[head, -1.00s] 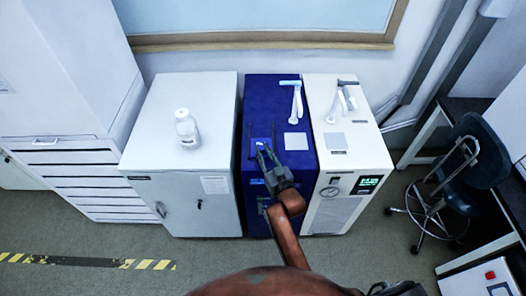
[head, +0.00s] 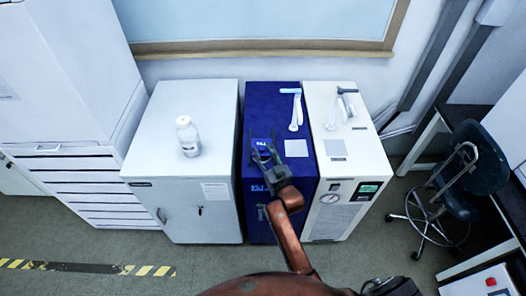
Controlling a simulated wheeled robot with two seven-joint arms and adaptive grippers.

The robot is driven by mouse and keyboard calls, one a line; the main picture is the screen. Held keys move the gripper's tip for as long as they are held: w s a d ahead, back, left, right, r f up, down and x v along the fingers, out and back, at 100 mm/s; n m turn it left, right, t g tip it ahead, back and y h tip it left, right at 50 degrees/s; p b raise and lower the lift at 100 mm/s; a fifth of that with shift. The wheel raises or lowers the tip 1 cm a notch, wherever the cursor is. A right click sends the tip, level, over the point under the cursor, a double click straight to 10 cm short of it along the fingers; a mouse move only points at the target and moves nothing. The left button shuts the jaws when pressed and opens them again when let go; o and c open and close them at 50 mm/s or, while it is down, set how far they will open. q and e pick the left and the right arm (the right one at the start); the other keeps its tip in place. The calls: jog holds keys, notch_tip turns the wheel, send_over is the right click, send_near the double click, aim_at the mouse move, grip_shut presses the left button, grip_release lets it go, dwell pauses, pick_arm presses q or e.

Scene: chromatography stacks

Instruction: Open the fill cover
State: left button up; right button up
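The blue cabinet (head: 270,105) stands between a white cabinet and a cream unit. My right gripper (head: 264,151) comes up from below over the cabinet's front edge. Its two fingers are spread apart, with the tips at the near side of the plate and nothing seen between them. Whether the tips touch the cabinet top is unclear. My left gripper is not in view.
A white bottle (head: 188,137) stands on the white cabinet (head: 160,105) to the left. The cream unit (head: 330,105) is close on the right. Pale handle-like arms (head: 296,112) rise from the blue cabinet's back. A dark chair (head: 470,170) stands at the right.

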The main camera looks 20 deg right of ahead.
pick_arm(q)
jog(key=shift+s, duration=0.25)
pick_arm(e)
jog(key=s, duration=1.2)
jog(key=shift+d, duration=0.2)
